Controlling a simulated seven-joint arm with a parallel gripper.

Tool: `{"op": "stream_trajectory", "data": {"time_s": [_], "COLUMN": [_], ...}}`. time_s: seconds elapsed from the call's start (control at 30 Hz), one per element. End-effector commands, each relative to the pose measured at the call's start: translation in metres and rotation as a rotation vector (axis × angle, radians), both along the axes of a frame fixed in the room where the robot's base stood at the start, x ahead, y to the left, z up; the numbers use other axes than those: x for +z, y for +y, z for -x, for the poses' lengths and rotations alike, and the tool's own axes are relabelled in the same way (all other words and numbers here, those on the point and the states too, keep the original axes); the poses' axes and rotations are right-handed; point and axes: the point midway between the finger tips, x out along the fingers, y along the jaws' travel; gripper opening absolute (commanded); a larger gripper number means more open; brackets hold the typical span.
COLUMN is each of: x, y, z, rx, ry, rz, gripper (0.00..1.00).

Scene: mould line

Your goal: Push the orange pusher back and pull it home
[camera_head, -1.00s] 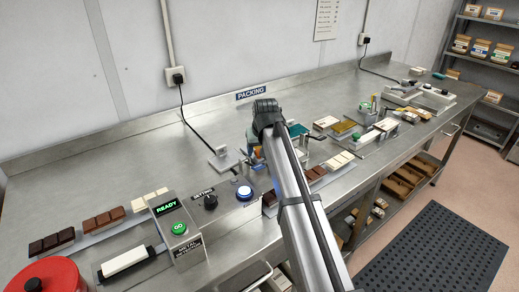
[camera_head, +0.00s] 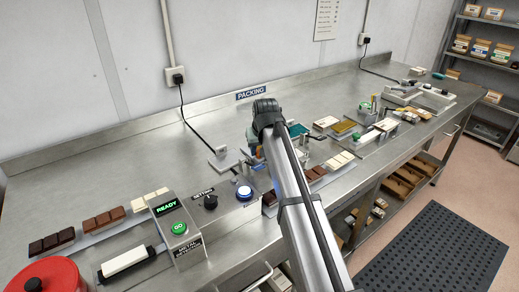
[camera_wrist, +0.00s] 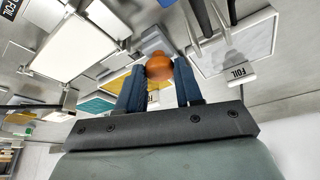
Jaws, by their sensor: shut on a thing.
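The orange pusher's round knob (camera_wrist: 159,67) sits between the blue fingertips of my gripper (camera_wrist: 160,70) in the wrist view. The fingers are shut on it, one on each side. A grey block shows just beyond the knob. In the head view my gripper (camera_head: 254,139) is at the middle of the bench, mostly hidden behind my own arm. Only a small orange patch of the pusher (camera_head: 259,152) shows there, and its base and track are hidden.
A grey fixture (camera_head: 224,159) stands just left of my gripper. Chocolate bars (camera_head: 103,221) and the READY box (camera_head: 177,228) are at left. The bench behind is clear.

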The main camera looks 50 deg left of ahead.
Motion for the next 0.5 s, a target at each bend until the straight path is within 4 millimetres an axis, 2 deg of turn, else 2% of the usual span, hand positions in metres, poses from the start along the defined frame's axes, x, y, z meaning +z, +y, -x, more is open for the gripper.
{"op": "stream_trajectory", "data": {"time_s": [0.17, 0.4, 0.5], "x": [0.001, 0.001, 0.001], "y": [0.02, 0.076, 0.089], "z": [-0.001, -0.002, -0.001], "rx": [0.001, 0.001, 0.001], "ry": [0.0, -0.002, -0.001], "rz": [0.0, 0.001, 0.001], "gripper": [0.0, 0.0, 0.0]}}
